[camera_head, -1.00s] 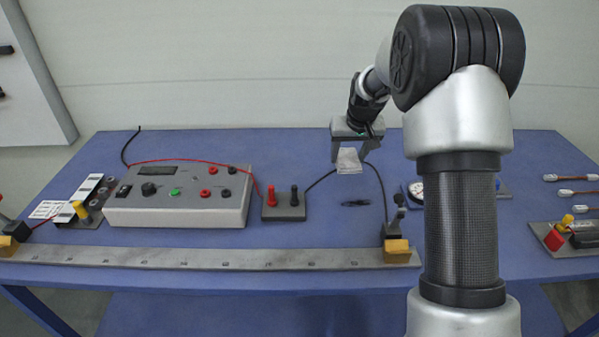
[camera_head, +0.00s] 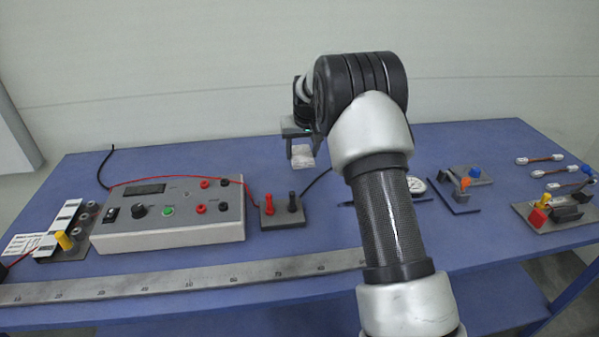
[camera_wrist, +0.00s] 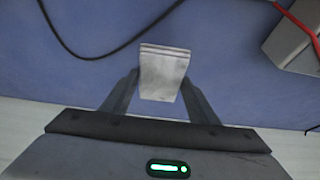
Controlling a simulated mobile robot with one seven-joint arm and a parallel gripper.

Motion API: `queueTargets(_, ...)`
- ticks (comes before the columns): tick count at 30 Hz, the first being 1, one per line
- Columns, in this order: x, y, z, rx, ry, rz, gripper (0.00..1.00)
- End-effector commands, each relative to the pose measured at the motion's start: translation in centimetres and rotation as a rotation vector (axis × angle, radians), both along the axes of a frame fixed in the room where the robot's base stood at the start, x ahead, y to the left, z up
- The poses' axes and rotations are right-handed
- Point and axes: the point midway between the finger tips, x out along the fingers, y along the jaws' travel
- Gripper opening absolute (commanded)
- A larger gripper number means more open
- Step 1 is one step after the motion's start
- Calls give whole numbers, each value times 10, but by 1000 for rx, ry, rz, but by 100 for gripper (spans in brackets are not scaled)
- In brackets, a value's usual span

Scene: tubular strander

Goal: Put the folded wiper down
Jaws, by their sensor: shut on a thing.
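The folded wiper (camera_head: 302,156) is a small pale grey-white pad with thin reddish lines along one edge. It also shows in the wrist view (camera_wrist: 163,72). My gripper (camera_head: 303,153) is shut on it, with one finger on each side, as the wrist view (camera_wrist: 163,98) shows. In the head view the wiper hangs below the gripper over the back part of the blue table (camera_head: 330,208). A gap under the wiper is hard to judge. My arm hides part of the table to the right of the gripper.
A grey instrument box (camera_head: 170,240) and a terminal block (camera_head: 282,214) with red and black posts stand left of centre. A metal ruler bar (camera_head: 190,285) runs along the front. A dial gauge (camera_head: 416,185) and small fixtures (camera_head: 467,180) stand right. A black cable (camera_wrist: 105,52) lies near the wiper.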

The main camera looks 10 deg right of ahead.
Motion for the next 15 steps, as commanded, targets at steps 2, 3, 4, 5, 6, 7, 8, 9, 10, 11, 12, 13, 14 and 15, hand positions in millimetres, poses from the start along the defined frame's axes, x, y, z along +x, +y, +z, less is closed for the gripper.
queueTargets(2,0,0,-15,0,2,0,36)
queueTargets(3,0,0,-21,0,2,0,36)
queueTargets(4,0,0,-23,0,1,0,36)
queueTargets(5,0,0,-25,0,0,0,36)
queueTargets(6,0,0,-28,1,-1,0,36)
queueTargets(7,0,0,-29,1,-2,0,36)
queueTargets(8,0,0,-31,1,-1,0,36)
queueTargets(9,0,0,-35,1,0,0,36)
queueTargets(10,0,0,-39,1,1,0,36)
queueTargets(11,-1,0,-43,1,2,0,36)
queueTargets(12,-1,0,-50,1,2,0,36)
queueTargets(13,-1,0,-54,1,2,0,36)
queueTargets(14,-1,0,-59,1,2,0,36)
queueTargets(15,-1,0,-63,1,2,0,36)
